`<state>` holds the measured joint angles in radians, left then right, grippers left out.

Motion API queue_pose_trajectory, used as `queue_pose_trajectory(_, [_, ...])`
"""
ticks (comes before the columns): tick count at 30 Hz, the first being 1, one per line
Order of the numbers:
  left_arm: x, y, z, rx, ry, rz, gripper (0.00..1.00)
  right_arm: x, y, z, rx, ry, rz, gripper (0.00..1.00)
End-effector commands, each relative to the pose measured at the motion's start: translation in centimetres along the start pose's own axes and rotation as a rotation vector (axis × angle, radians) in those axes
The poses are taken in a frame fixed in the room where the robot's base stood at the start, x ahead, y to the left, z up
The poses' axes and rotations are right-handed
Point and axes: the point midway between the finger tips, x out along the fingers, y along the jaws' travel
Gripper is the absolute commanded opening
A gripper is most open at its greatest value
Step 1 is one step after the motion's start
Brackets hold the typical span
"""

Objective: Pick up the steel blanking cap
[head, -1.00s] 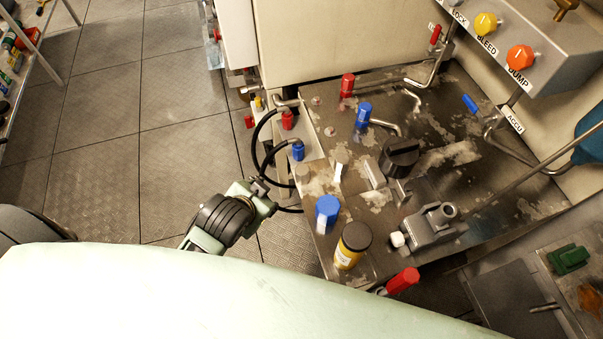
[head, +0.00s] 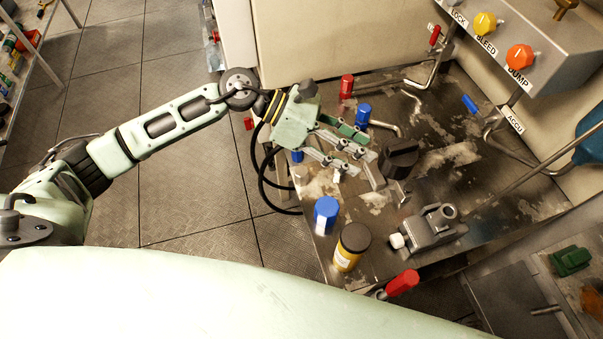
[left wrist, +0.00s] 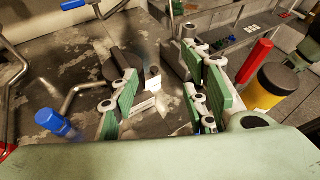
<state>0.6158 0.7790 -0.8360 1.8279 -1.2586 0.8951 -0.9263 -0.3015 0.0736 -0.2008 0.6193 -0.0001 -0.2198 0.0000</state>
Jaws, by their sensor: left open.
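My left gripper (head: 360,150) is open over the steel bench, just left of the black round knob. In the left wrist view, its green-padded fingers (left wrist: 166,98) are spread apart with nothing held between them. I cannot clearly make out the steel blanking cap. A small pale fitting stood where the gripper now covers the bench, and only a white bit (head: 336,177) shows there below the fingers. My right gripper is not in view.
The black knob (head: 401,155) stands close to the fingertips. A blue-capped fitting (head: 326,214), a yellow can with a dark lid (head: 352,246) and a grey valve block (head: 436,228) stand nearer. Red (head: 346,86) and blue (head: 363,113) handles with bent pipes are behind.

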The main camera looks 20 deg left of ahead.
Motion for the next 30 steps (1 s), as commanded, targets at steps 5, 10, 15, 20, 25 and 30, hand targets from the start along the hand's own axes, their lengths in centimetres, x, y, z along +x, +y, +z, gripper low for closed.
queue_pose_trajectory(5, [-6.4, 1.7, -8.2, 0.219, 0.424, -0.085, 0.42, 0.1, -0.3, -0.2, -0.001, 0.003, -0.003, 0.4])
queue_pose_trajectory(10, [-10.6, 2.4, -11.6, 0.277, 0.618, -0.139, 0.42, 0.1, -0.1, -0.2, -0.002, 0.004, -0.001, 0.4])
queue_pose_trajectory(15, [-10.4, 2.3, -13.0, 0.283, 0.655, -0.156, 0.42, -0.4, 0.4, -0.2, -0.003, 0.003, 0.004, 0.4])
queue_pose_trajectory(20, [-8.9, 2.3, -13.8, 0.283, 0.652, -0.154, 0.42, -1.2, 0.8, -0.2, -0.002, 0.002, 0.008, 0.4])
queue_pose_trajectory(25, [-6.6, 2.5, -14.9, 0.281, 0.65, -0.156, 0.42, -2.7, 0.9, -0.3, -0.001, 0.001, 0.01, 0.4])
queue_pose_trajectory(30, [-5.1, 2.5, -16.3, 0.283, 0.649, -0.153, 0.42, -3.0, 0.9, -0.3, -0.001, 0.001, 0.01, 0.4])
